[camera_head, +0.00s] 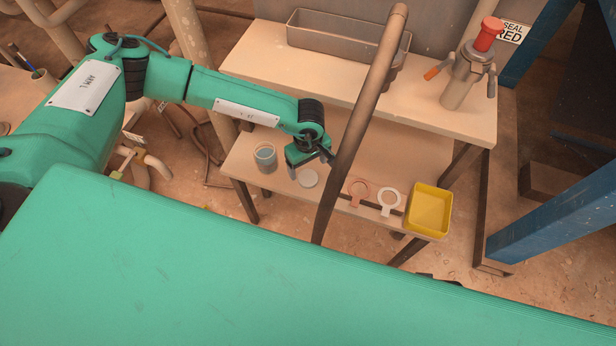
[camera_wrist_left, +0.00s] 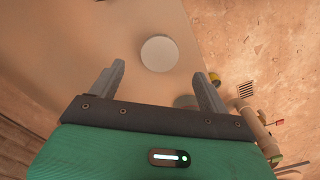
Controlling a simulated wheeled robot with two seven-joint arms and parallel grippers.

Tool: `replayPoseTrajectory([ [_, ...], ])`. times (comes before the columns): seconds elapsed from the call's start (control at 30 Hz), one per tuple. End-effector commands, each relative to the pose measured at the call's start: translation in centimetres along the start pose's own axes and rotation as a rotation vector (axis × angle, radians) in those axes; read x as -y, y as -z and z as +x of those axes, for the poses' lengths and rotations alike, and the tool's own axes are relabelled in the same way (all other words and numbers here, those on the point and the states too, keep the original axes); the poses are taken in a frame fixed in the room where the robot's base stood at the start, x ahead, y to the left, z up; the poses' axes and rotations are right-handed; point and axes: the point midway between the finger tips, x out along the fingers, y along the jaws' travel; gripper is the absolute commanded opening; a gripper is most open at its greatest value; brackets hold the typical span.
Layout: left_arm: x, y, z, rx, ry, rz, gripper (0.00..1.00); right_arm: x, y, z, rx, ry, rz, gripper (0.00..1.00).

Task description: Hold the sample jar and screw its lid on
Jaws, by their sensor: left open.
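The sample jar (camera_head: 265,160), a clear cup shape with blue-grey contents, stands upright and open on the lower shelf at its left. A pale round disc, which looks like the lid (camera_head: 308,178), lies flat on the shelf to the right of the jar. My left gripper (camera_head: 311,168) is open and empty, pointing down close above the lid. In the left wrist view the lid (camera_wrist_left: 159,53) shows beyond and between the spread fingers (camera_wrist_left: 159,74), with nothing held. A grey-green round edge by the gripper body there is mostly hidden. My right gripper is not in view.
A slanted brown pipe (camera_head: 350,145) stands just right of the gripper. A pink ring (camera_head: 358,187), a white ring (camera_head: 389,197) and a yellow tray (camera_head: 429,208) sit further right on the shelf (camera_head: 245,175). A grey trough and a red-topped device (camera_head: 460,78) stand on the upper shelf.

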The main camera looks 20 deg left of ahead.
Motion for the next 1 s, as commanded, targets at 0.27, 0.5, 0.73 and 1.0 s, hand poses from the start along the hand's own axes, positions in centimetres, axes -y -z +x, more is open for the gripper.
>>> replayPoseTrajectory([
  [0.27,0.0,0.0,0.6,0.000,-0.001,0.000,0.79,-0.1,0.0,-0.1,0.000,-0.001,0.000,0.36],
  [0.5,0.0,0.0,1.6,0.000,0.001,0.000,0.79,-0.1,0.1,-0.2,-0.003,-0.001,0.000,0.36],
  [0.73,0.0,0.2,5.0,0.000,0.001,-0.001,0.79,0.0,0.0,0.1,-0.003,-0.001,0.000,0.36],
  [1.0,0.0,0.2,5.8,0.000,-0.001,-0.001,0.79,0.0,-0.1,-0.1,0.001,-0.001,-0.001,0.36],
])
